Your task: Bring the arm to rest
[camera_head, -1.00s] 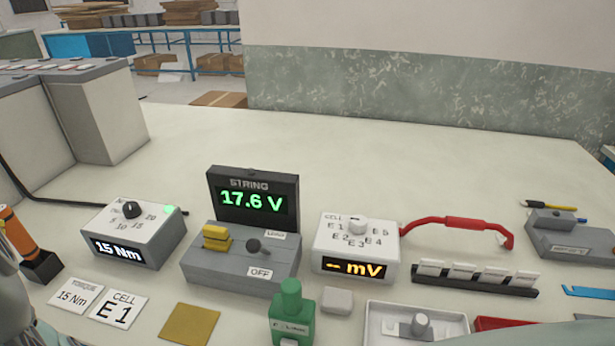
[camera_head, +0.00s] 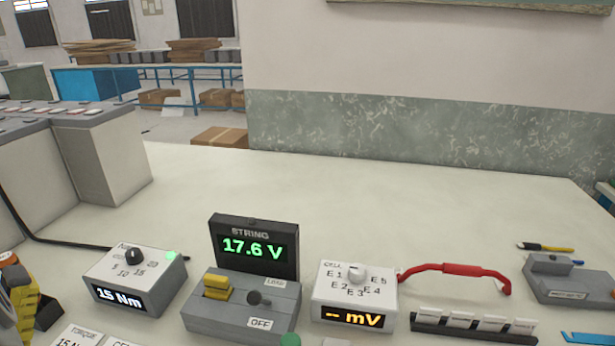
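My gripper cannot be made out in this view. At the lower left edge, a yellow and black part (camera_head: 27,304) shows in front of the dark stand, and I cannot tell what it belongs to. The grey console (camera_head: 240,307) carries the STRING display (camera_head: 254,247) reading 17.6 V, with its lever beside the OFF label. The torque box (camera_head: 136,280) reads 15 Nm with a green light. The cell meter (camera_head: 354,293) shows dashes and mV.
A red cable (camera_head: 455,270) arches right of the cell meter, behind a rack of pale blocks (camera_head: 474,323). A grey device (camera_head: 565,277) stands at the right. Grey cabinets (camera_head: 100,165) stand at the left. The table (camera_head: 330,185) is clear behind the instruments.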

